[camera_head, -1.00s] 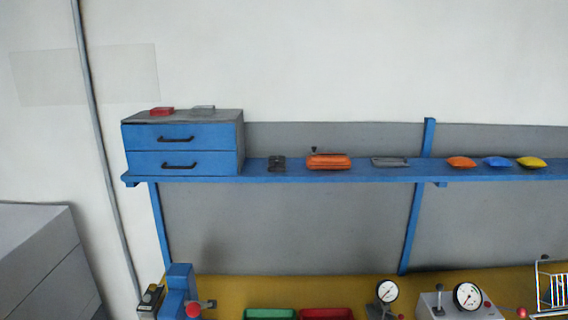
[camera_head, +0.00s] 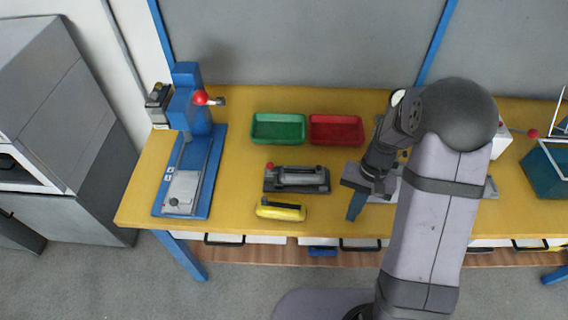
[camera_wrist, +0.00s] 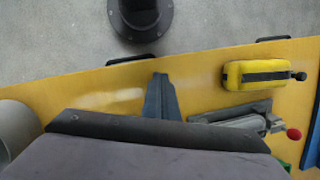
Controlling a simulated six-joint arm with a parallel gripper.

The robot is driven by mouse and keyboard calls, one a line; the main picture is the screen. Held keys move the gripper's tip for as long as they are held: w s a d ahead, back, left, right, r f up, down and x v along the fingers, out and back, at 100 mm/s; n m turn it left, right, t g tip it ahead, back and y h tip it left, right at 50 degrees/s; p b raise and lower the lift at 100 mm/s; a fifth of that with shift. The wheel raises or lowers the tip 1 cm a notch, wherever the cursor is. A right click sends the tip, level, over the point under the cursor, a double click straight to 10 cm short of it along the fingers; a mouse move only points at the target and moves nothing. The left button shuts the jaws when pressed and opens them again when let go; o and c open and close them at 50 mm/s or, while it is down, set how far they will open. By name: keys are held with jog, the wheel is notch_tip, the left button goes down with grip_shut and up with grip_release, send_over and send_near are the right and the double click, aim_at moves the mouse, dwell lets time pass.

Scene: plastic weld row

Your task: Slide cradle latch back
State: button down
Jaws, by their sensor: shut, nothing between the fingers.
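The cradle (camera_head: 297,187) is a dark base bearing a grey cylinder, in the middle of the yellow bench. It has a red knob (camera_head: 269,166) at its left end and a small dark knob at its right end. In the wrist view the cradle (camera_wrist: 230,110) lies at the lower right, partly hidden by my gripper's body, with its red knob (camera_wrist: 294,134) at the far side. I cannot tell the latch's position. My gripper (camera_head: 353,213) is shut and empty, to the right of the cradle and apart from it; its closed fingers show in the wrist view (camera_wrist: 160,80).
A yellow tool (camera_head: 281,210) lies in front of the cradle. Green (camera_head: 278,142) and red (camera_head: 336,144) trays stand behind it. A blue press (camera_head: 190,150) with a red-knobbed lever is at the left. My arm hides part of the bench's right side.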

aim_at(284, 168)
jog(key=w+m, duration=0.1)
jog(key=w, duration=0.2)
jog(key=w+a+m+y, duration=0.1)
jog(key=w, duration=0.2)
jog(key=w+m, duration=0.1)
jog(key=w, duration=0.3)
jog(key=shift+a+f+t+y, duration=0.1)
jog(key=shift+a+t+y, duration=0.3)
jog(key=w+r, duration=0.1)
jog(key=w+a+r+m+y, duration=0.1)
jog(key=w, duration=0.1)
jog(key=w+a+r+m, duration=0.1)
jog(key=w, duration=0.1)
jog(key=shift+r+t, duration=0.4)
jog(key=a+r+m+g+y, duration=0.1)
jog(key=a+r+m+y, duration=0.2)
jog(key=a+r+m, duration=0.2)
jog(key=shift+w+a+r+m, duration=0.15)
jog(key=shift+w+r+m, duration=0.3)
jog(key=shift+r+m, duration=1.25)
jog(key=shift+a+r+n, duration=0.1)
jog(key=shift+r+n, duration=0.35)
jog(key=shift+n, duration=0.05)
